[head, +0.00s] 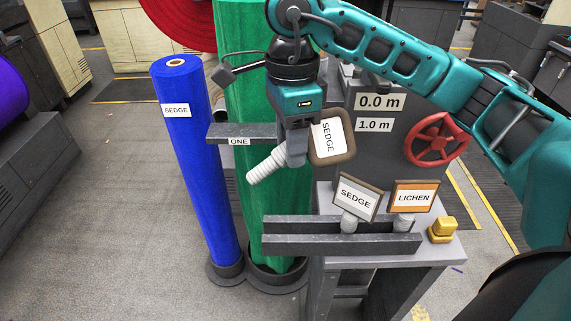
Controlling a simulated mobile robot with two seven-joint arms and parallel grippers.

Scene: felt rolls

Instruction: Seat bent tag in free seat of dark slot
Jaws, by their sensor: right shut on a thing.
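My right gripper (296,153) is shut on a tag (330,137) with a brown frame and a white card reading SEDGE. The tag is tilted, and its white ribbed stem (266,167) points down to the left, at an angle to the card. It hangs in the air above and behind the dark slot (340,243), made of two parallel dark rails. In the slot, a brown-framed SEDGE tag (356,197) stands tilted near the middle, and an orange-framed LICHEN tag (415,197) stands at the right. The slot's left part is empty. My left gripper is out of view.
The slot lies along a grey stand (448,250) with a yellow block (442,230) at its right. A blue roll (195,180) and a green roll (240,60) stand left. A dark bar (215,133) labelled ONE juts out beside the green roll. A red handwheel (437,139) is behind.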

